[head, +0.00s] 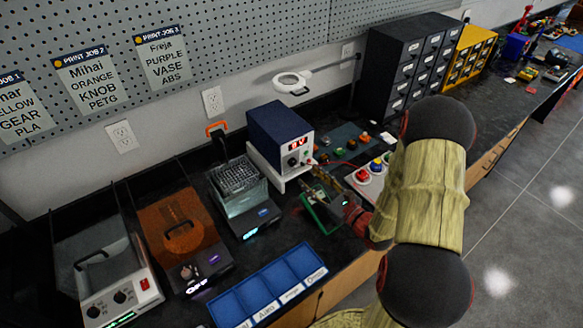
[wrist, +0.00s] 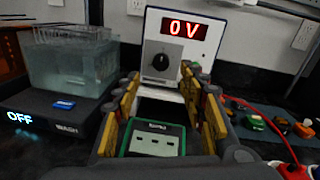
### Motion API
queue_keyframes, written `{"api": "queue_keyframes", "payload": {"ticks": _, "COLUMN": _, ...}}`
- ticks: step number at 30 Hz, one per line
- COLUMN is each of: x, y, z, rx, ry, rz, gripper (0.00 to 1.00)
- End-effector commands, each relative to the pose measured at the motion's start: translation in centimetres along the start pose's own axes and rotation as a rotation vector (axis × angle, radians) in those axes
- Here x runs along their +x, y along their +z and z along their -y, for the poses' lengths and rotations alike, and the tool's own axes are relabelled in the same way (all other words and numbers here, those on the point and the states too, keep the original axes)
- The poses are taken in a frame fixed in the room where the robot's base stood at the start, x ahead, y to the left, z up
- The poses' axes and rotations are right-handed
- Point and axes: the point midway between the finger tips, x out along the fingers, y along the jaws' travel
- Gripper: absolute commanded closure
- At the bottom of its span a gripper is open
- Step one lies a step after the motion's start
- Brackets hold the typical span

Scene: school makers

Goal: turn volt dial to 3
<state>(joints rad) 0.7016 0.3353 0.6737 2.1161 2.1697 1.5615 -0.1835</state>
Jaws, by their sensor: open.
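The blue power supply (head: 280,133) stands on a white stand on the bench. Its white front panel carries a red display (wrist: 185,28) that reads 0 V in the wrist view. The volt dial (wrist: 160,62) is a black round knob with a pale pointer mark, below and left of the display. It is small in the head view (head: 293,161). My gripper (wrist: 160,84) is open and empty, its yellow-padded fingers apart. The fingers point at the panel, with the dial showing between and beyond their tips. I cannot tell the exact gap to the dial.
A green-framed device (wrist: 155,140) lies below my fingers. Left of the supply is a clear bath (wrist: 68,62) on a base reading OFF. A red cable (wrist: 262,122) and small coloured parts lie at right. Blue bins (head: 268,287) line the bench front.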

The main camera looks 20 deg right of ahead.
Motion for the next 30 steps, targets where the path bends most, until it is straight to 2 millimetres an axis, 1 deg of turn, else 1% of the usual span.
{"api": "queue_keyframes", "payload": {"ticks": 2, "x": 0.3, "y": -0.3, "z": 0.2, "rx": 0.002, "ry": -0.01, "rz": -0.002, "gripper": 0.59}}
{"api": "queue_keyframes", "payload": {"ticks": 5, "x": 1.5, "y": -0.3, "z": 0.1, "rx": 0.0, "ry": -0.007, "rz": 0.0, "gripper": 0.59}}
{"api": "queue_keyframes", "payload": {"ticks": 12, "x": 5.2, "y": -0.2, "z": 0.1, "rx": 0.0, "ry": -0.005, "rz": 0.001, "gripper": 0.59}}
{"api": "queue_keyframes", "payload": {"ticks": 16, "x": 6.7, "y": -0.3, "z": 0.1, "rx": 0.001, "ry": -0.005, "rz": -0.001, "gripper": 0.59}}
{"api": "queue_keyframes", "payload": {"ticks": 21, "x": 7.6, "y": -0.2, "z": 0.2, "rx": 0.001, "ry": -0.007, "rz": -0.001, "gripper": 0.59}}
{"api": "queue_keyframes", "payload": {"ticks": 29, "x": 7.7, "y": -0.1, "z": 0.2, "rx": 0.001, "ry": -0.007, "rz": -0.002, "gripper": 0.59}}
{"api": "queue_keyframes", "payload": {"ticks": 30, "x": 7.7, "y": -0.1, "z": 0.2, "rx": 0.001, "ry": -0.007, "rz": -0.002, "gripper": 0.61}}
